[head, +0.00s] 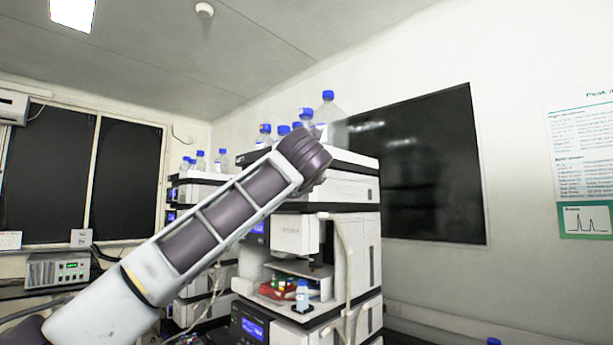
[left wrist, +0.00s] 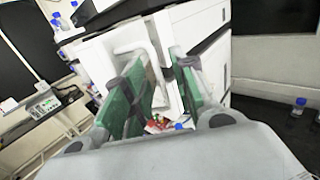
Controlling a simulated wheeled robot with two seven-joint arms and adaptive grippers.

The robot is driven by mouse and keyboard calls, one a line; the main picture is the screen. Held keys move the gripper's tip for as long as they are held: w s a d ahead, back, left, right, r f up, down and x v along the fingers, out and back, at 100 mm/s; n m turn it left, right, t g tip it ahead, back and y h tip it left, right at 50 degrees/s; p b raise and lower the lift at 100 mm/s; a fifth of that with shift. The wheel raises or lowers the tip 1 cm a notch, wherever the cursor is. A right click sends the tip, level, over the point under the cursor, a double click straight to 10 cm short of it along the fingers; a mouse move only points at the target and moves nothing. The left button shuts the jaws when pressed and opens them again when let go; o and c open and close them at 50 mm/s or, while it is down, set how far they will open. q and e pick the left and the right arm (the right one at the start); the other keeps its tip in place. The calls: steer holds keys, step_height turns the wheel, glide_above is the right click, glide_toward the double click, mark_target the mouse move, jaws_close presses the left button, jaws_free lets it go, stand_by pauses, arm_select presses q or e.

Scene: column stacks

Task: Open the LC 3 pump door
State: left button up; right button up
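A tall stack of white instrument modules (head: 345,240) stands at the centre right in the head view. I cannot read which stack is LC 3 or make out which panel is the pump door. My left arm crosses in front of the stack and hides part of its upper modules, and its gripper is not visible there. In the left wrist view my left gripper (left wrist: 160,70) has its green fingers apart, pointing at the white stack front (left wrist: 135,38). A white panel shows beyond and between the fingers; contact cannot be told. My right gripper is not in view.
Blue-capped bottles (head: 328,108) stand on top of the stack. An open bay lower down holds a red tray (head: 278,291) with coloured vials and a small blue-capped bottle (head: 302,297). Tubing (head: 346,270) hangs down the front. A second stack (head: 195,190) stands farther left.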

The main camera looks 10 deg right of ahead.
arm_select(q)
steer(key=v, duration=1.2)
stand_by(0.6)
steer(key=shift+f, duration=0.1)
stand_by(0.4)
